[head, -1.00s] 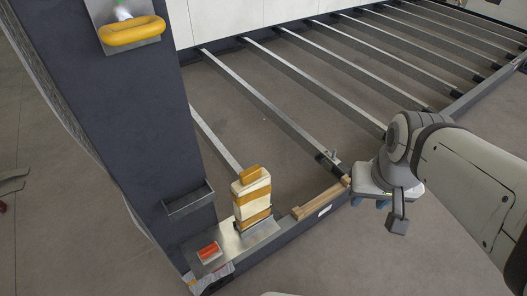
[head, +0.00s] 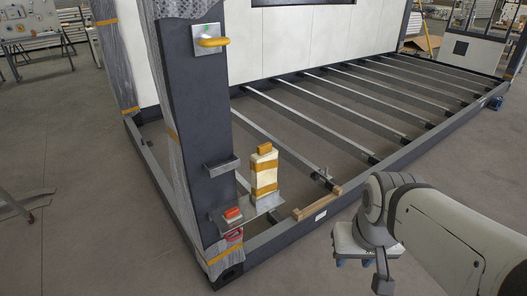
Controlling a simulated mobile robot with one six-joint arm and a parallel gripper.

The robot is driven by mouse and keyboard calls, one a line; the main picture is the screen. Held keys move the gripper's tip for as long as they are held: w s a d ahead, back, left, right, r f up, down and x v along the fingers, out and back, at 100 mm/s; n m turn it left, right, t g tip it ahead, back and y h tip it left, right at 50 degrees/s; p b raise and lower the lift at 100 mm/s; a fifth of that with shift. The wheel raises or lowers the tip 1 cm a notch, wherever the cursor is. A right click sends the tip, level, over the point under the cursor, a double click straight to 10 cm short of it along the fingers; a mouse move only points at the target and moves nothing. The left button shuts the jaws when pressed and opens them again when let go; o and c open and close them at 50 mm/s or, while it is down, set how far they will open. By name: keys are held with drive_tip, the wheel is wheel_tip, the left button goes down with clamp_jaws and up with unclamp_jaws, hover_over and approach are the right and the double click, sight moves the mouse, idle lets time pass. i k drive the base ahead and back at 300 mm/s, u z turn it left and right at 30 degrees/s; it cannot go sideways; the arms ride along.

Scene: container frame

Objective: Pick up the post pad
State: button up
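A yellow rounded pad (head: 213,42) sits on a metal plate on the upper front face of the dark post (head: 190,120). A cream block with orange bands and an orange top (head: 264,172) stands upright on a metal shelf plate at the post's foot. I cannot tell from the frames which of these is called the post pad. My gripper (head: 354,263) hangs at lower right, pointing down, well apart from both. Its two blue fingertips look apart, with nothing between them.
A red block (head: 233,213) lies on the shelf plate (head: 249,218) left of the cream block. A small grey tray (head: 222,167) juts from the post. A wooden bar (head: 318,205) lies on the frame's front rail (head: 300,233). Open floor lies in front.

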sight(265, 163)
drive_tip(key=u, duration=1.1)
drive_tip(key=i, duration=1)
drive_tip(key=u, duration=0.05)
